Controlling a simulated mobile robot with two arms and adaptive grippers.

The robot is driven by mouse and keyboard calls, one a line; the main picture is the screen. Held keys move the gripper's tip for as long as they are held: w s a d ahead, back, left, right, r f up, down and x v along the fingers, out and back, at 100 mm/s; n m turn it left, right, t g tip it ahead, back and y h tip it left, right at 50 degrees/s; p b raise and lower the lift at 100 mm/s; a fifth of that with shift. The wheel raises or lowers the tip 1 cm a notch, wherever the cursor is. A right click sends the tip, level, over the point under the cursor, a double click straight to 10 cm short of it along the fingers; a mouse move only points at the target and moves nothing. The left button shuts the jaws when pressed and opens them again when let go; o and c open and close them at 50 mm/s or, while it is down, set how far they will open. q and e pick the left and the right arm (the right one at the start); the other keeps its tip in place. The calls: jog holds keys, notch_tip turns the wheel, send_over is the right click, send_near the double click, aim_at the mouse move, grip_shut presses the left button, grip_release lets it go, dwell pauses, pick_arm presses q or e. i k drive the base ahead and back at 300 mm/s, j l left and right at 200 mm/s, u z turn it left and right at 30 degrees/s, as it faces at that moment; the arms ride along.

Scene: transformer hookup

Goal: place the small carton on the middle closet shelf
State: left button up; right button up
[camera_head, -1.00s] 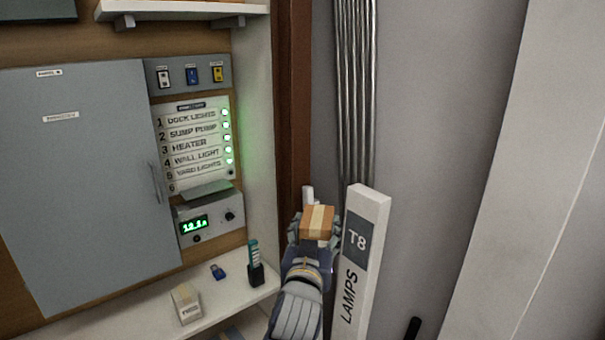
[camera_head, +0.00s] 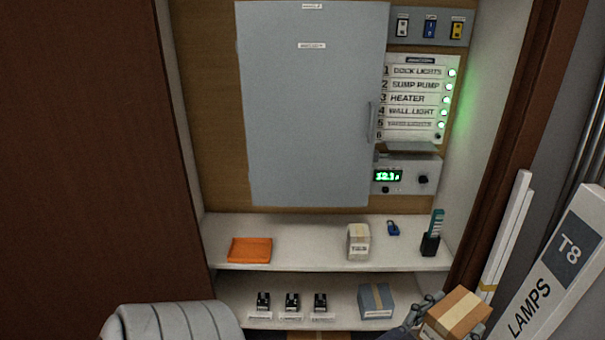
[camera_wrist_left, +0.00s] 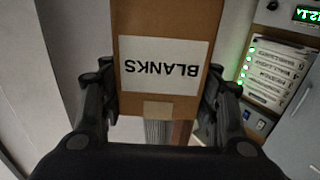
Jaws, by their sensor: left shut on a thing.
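My left gripper (camera_wrist_left: 160,85) is shut on a small brown carton (camera_wrist_left: 165,25), its fingers on two opposite sides. The carton's white label reads BLANKS, upside down in the left wrist view. In the head view the carton (camera_head: 458,311) with its pale tape strip is at the lower right, in front of the closet. The gripper is partly cut off there. The closet shelf (camera_head: 300,244) below the grey panel holds an orange cloth (camera_head: 250,250), a pale carton (camera_head: 358,242), a blue padlock (camera_head: 393,228) and a black holder (camera_head: 430,244). My right gripper is not in view.
A lower shelf (camera_head: 340,287) holds several small black items and a blue-grey box (camera_head: 376,301). The upper shelf has bare room between cloth and pale carton. A long LAMPS carton (camera_head: 552,275) leans at the right, outside the brown closet frame (camera_head: 510,150).

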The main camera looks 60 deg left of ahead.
aim_at(328, 243)
jog(key=i+u, duration=0.2)
jog(key=u, duration=1.55)
jog(key=i+l, duration=0.15)
jog(key=l, duration=0.25)
jog(key=i+l+u, duration=0.15)
jog(key=l, duration=0.3)
jog(key=i+l, duration=0.1)
jog(key=l, duration=0.3)
jog(key=u, duration=0.05)
